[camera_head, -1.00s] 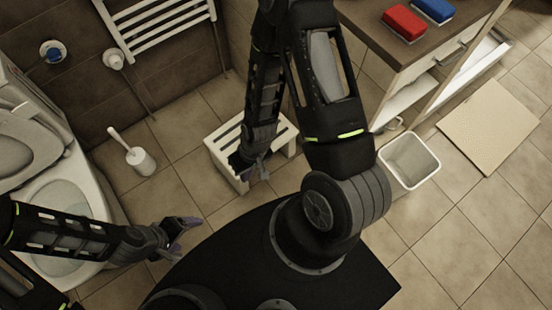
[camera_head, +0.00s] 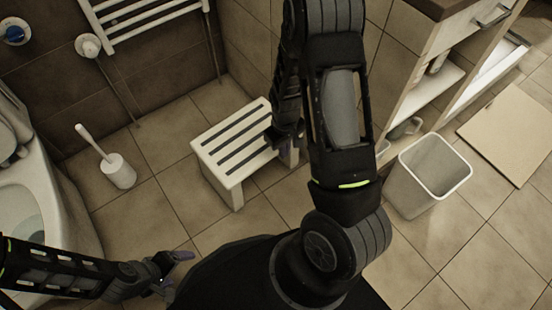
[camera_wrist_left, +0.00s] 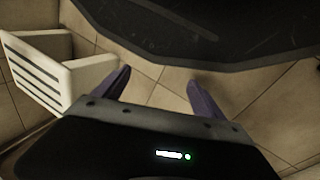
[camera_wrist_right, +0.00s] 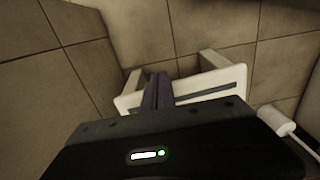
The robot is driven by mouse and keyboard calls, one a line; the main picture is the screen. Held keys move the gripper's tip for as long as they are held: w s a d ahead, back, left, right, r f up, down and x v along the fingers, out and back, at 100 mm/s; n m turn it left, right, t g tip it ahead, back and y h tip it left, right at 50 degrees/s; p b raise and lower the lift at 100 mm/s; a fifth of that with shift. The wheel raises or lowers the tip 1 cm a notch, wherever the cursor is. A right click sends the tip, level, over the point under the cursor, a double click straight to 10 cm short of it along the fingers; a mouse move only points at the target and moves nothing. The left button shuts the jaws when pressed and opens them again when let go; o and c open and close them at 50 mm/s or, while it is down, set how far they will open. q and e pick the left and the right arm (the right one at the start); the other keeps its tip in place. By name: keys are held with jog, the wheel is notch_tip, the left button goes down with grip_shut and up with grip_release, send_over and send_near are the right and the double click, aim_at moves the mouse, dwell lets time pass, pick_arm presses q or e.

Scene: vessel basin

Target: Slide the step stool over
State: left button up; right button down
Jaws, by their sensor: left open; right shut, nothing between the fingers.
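The step stool (camera_head: 222,152) is white with dark slots in its top. It stands upright on the tiled floor in the middle of the head view. It also shows at the left of the left wrist view (camera_wrist_left: 88,82) and beyond the fingers in the right wrist view (camera_wrist_right: 212,84). My right gripper (camera_head: 273,142) is shut and empty at the stool's right edge; I cannot tell whether it touches. Its fingers (camera_wrist_right: 155,90) overlap the stool in its own view. My left gripper (camera_head: 188,268) is open and empty, low over the floor, apart from the stool.
A toilet brush in a white holder (camera_head: 118,171) stands left of the stool, near the toilet (camera_head: 30,200). A towel rail (camera_head: 150,20) is on the wall behind. A waste bin (camera_head: 428,172) and a cabinet (camera_head: 425,85) are at the right. Floor between brush and stool is clear.

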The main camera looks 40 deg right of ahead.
notch_tip(320, 180, down, 11)
jog(key=b, duration=0.5)
jog(key=w, duration=0.2)
jog(key=w+r+b, duration=0.1)
jog(key=w, duration=0.1)
